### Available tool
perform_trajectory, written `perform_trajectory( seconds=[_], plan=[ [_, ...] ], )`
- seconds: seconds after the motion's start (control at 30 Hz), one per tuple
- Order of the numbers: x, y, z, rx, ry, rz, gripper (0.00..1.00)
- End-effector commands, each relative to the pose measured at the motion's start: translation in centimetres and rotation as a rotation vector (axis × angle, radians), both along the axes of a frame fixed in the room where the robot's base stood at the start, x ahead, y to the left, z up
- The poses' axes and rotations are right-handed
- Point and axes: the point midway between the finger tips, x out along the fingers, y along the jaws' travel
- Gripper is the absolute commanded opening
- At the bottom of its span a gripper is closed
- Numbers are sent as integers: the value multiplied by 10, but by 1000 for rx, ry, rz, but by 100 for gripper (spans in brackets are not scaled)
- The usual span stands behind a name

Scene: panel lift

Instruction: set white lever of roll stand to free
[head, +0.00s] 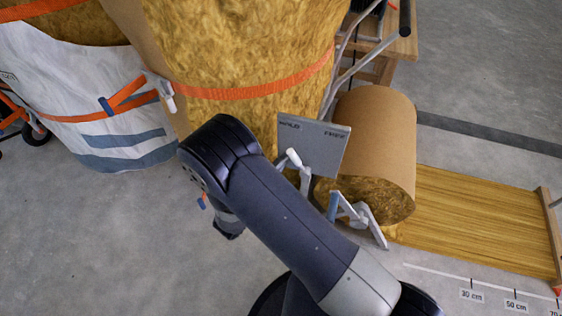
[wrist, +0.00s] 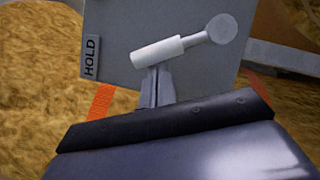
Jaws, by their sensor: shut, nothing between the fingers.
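A grey plate (head: 325,148) stands in front of the rolls, with a HOLD label at its left and a FREE label at its right. The white lever (head: 293,157) points up and leans a little toward the HOLD side. In the wrist view the lever's white handle (wrist: 157,51) runs by a grey rod to a round pivot at the right. My gripper (wrist: 155,76) is shut and empty, its fingertips right at the lower picture edge of the handle. I cannot tell whether they touch it. My arm hides the gripper in the head view.
A brown-wrapped roll (head: 375,135) lies right of the plate, with a yellow-brown sheet (head: 470,215) running from it. Large rolls with an orange strap (head: 255,90) stand behind. A grey bracket (head: 360,215) sits below the plate.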

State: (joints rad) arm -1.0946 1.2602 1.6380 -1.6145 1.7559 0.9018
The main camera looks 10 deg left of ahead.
Motion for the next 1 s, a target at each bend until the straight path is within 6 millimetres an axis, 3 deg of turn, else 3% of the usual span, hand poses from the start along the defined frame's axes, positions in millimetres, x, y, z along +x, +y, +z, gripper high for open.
perform_trajectory(
  seconds=[0.47, 1.0],
  plan=[
    [-1, -7, 8, 130, -12, -2, 0],
    [-3, -40, 24, 611, -51, -1, 0]
  ],
)
